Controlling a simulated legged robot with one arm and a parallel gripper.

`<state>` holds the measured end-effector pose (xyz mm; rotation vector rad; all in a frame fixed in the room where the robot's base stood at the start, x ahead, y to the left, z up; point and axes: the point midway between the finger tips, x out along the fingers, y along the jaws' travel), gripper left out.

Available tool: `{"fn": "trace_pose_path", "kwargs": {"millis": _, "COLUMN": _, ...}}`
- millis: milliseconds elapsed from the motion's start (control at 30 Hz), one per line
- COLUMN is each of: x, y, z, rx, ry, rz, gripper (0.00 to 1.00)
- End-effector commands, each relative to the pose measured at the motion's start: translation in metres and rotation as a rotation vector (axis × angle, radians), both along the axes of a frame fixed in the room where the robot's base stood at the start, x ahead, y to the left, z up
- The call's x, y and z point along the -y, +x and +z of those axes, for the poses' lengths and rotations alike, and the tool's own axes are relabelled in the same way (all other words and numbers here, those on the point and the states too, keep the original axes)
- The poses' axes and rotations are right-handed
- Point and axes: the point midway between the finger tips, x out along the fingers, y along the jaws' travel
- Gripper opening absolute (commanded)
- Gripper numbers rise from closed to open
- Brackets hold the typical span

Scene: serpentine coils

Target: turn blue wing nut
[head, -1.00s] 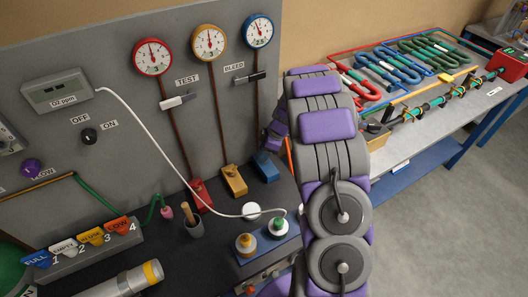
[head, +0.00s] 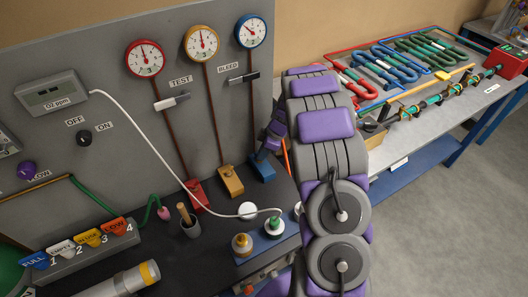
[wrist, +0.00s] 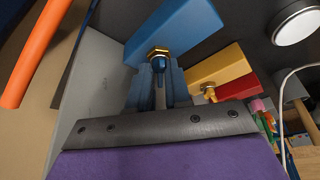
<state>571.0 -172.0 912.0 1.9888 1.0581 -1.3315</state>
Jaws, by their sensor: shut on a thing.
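The blue block (wrist: 178,28) fills the top middle of the wrist view, with a brass hex fitting (wrist: 158,51) on its near face. The small blue wing nut (wrist: 158,64) sits at that fitting, between my two fingers. My gripper (wrist: 159,72) is shut on the wing nut, which the fingers partly hide. In the head view the blue block (head: 263,169) stands at the foot of the panel, under the blue gauge (head: 251,31). My purple and grey arm hides most of the gripper there, and the wing nut cannot be made out.
A yellow block (head: 231,181) and a red block (head: 195,196) stand left of the blue one. A white hose (head: 160,147) hangs in front of the panel. An orange rod (wrist: 35,55) is close at the wrist view's left. A coil table (head: 410,135) stands at the right.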

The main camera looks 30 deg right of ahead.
Motion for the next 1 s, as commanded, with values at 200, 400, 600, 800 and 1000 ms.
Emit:
{"fn": "trace_pose_path", "kwargs": {"millis": 200, "x": -0.0026, "y": 0.0033, "z": 0.0018, "rx": 0.006, "ry": 0.001, "rz": -0.001, "gripper": 0.0}}
{"fn": "trace_pose_path", "kwargs": {"millis": 400, "x": -0.0028, "y": 0.0037, "z": 0.0021, "rx": 0.008, "ry": -0.001, "rz": -0.001, "gripper": 0.0}}
{"fn": "trace_pose_path", "kwargs": {"millis": 600, "x": -0.0018, "y": 0.0022, "z": 0.0022, "rx": 0.006, "ry": 0.001, "rz": -0.001, "gripper": 0.38}}
{"fn": "trace_pose_path", "kwargs": {"millis": 800, "x": 0.0002, "y": 0.0009, "z": 0.0018, "rx": 0.006, "ry": 0.002, "rz": -0.001, "gripper": 0.57}}
{"fn": "trace_pose_path", "kwargs": {"millis": 1000, "x": 0.0003, "y": 0.0006, "z": 0.0017, "rx": 0.005, "ry": 0.002, "rz": 0.0, "gripper": 0.64}}
